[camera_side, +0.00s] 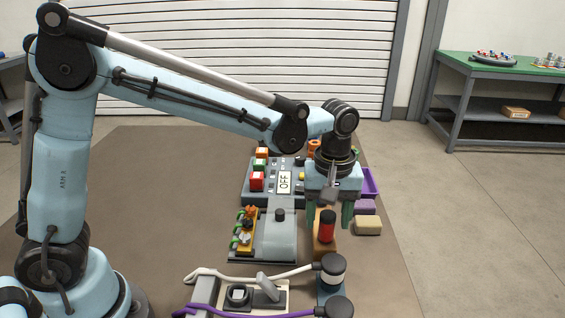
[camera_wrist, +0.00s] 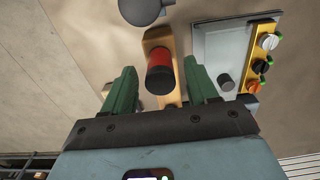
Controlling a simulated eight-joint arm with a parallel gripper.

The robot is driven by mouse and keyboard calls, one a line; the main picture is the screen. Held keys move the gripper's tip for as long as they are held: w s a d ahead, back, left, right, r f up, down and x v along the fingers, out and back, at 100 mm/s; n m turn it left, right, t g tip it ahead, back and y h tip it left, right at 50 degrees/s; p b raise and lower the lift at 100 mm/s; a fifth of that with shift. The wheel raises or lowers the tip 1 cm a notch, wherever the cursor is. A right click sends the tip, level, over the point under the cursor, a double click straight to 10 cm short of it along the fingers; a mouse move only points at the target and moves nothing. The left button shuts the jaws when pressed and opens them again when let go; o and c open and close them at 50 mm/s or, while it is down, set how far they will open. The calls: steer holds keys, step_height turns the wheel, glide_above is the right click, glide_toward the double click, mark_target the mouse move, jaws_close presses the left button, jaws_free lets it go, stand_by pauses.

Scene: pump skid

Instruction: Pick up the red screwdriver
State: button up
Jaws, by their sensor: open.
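The red screwdriver (camera_side: 327,228) stands upright with its black-capped red handle upward, in or on a wooden block (camera_side: 322,254). Its shaft is hidden. In the wrist view the screwdriver (camera_wrist: 160,62) shows its black end toward the camera, with the wooden block (camera_wrist: 157,36) behind it. My gripper (camera_side: 328,224) is above the block, pointing down, with its two green fingers apart. In the wrist view my gripper (camera_wrist: 159,70) has a finger on either side of the handle, with a visible gap at each side. Nothing is held.
A grey panel with an OFF sign (camera_side: 284,182) and a plate with an orange-yellow valve piece (camera_side: 246,232) stand to the left. Dark-capped posts (camera_side: 333,268) and hoses stand in front.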

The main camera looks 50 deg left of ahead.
mark_target(327, 226)
steer(key=shift+a+f, duration=0.1)
steer(key=shift+f, duration=1.55)
jaws_close()
